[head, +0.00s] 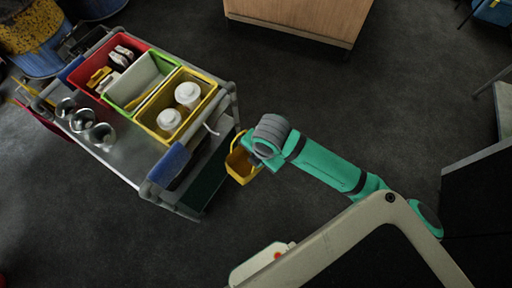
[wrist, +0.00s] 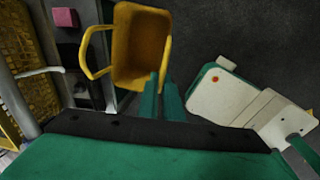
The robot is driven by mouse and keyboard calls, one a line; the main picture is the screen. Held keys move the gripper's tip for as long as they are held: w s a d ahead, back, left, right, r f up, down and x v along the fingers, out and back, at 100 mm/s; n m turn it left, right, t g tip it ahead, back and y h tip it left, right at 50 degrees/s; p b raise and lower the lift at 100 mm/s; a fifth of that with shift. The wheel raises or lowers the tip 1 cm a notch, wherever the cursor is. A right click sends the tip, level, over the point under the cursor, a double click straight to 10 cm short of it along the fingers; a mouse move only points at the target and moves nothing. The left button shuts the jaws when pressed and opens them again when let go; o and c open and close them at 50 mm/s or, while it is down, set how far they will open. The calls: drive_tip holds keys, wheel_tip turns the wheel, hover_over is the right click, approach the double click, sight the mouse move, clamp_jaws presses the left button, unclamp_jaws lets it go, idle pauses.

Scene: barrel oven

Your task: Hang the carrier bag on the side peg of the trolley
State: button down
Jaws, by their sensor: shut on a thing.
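The carrier bag (head: 240,168) is yellow and open-topped, with loop handles. It hangs beside the right end of the trolley (head: 125,160), apart from it as far as I can see. My gripper (head: 256,158) is shut on the bag's near side. In the wrist view, the green fingers of my gripper (wrist: 161,92) meet the rim of the bag (wrist: 140,45), and one handle sticks out left. A pale side peg (head: 212,129) juts from the trolley's end, left of the bag. The peg also shows in the wrist view (wrist: 38,72), left of the handle.
A wooden cabinet (head: 300,18) stands at the back. Dark floor (head: 330,100) is clear right of the trolley.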

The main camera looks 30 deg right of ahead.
drive_tip(key=shift+w+a, duration=0.2)
drive_tip(key=shift+w, duration=0.15)
drive_tip(key=shift+w+f, duration=0.1)
drive_tip(key=w+a+f, duration=0.1)
drive_tip(key=w+a, duration=0.2)
drive_tip(key=w, duration=0.4)
drive_tip(key=shift+a+f, duration=0.2)
drive_tip(key=shift+a, duration=0.1)
idle(0.6)
drive_tip(key=shift+w, duration=0.15)
idle(0.5)
